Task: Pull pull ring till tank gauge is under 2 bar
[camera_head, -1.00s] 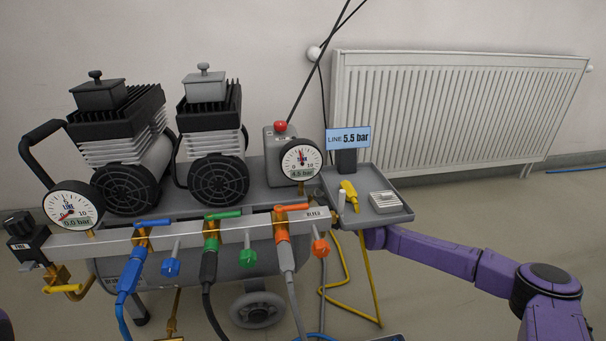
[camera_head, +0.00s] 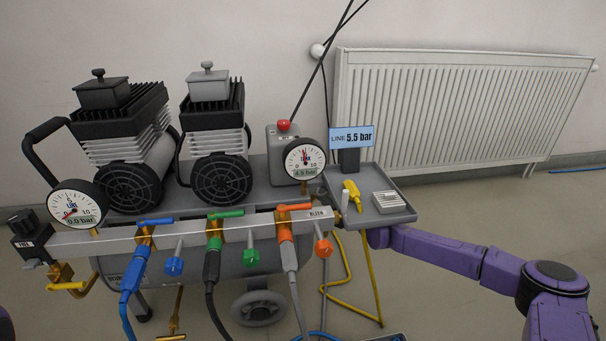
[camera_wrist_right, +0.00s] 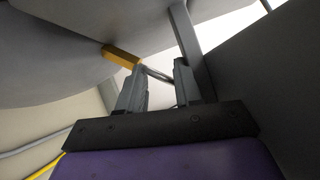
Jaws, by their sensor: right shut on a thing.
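The tank gauge (camera_head: 305,159) is a round white dial with a red needle on the right of the compressor. Its small digital readout looks like about 4.5 bar, but is blurred. In the right wrist view, my right gripper (camera_wrist_right: 158,74) is under the grey tank (camera_wrist_right: 60,45). It is shut on a thin metal piece, apparently the pull ring (camera_wrist_right: 155,73), beside a brass fitting (camera_wrist_right: 122,56). In the head view the ring and my right gripper are hidden behind the tray and tank; only my purple right arm shows. My left gripper is out of view.
A grey side tray (camera_head: 398,216) holds a yellow item (camera_head: 351,191) and sits above my right arm. The manifold (camera_head: 190,232) carries valves and hoses along the front. A line gauge (camera_head: 75,208) reads 0.0 bar; a blue sign (camera_head: 351,138) says LINE 5.5 bar.

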